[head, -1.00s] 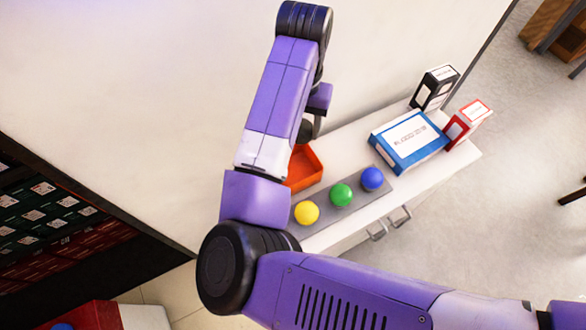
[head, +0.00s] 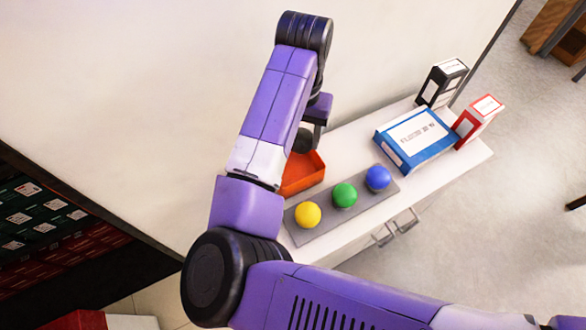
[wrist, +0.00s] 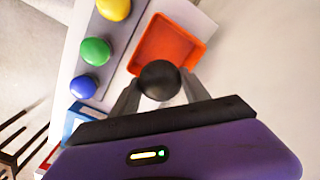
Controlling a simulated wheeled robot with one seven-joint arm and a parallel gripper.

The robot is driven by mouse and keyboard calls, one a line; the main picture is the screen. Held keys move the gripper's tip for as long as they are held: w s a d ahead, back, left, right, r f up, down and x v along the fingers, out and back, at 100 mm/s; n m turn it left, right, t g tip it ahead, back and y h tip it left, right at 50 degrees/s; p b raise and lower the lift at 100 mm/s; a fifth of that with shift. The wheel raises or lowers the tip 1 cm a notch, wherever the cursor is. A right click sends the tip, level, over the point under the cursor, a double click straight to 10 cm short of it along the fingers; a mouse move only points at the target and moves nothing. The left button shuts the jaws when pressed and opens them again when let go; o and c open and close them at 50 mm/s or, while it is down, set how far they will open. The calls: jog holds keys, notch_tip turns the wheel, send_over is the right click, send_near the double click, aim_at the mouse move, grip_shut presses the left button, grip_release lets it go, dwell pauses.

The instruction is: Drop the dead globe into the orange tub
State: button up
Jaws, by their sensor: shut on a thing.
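A dark grey globe (wrist: 160,80) is held between the fingertips of my gripper (wrist: 158,88) in the wrist view. In the head view the dark globe (head: 303,140) shows partly behind my arm, and my gripper (head: 312,125) is mostly hidden. The orange tub (head: 311,181) sits on the white cabinet top, partly covered by my arm. In the wrist view the tub (wrist: 168,38) looks empty, and the globe overlaps its near edge. I cannot tell the exact height of the globe above the tub.
A grey strip (head: 325,224) beside the tub bears a yellow globe (head: 308,214), a green globe (head: 344,195) and a blue globe (head: 377,178). A blue box (head: 417,140), a black box (head: 441,83) and a red box (head: 478,121) stand farther right on the white cabinet (head: 465,165).

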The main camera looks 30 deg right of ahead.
jog(key=o, duration=1.5)
jog(key=shift+c, duration=0.2)
jog(key=shift+r, duration=3.95)
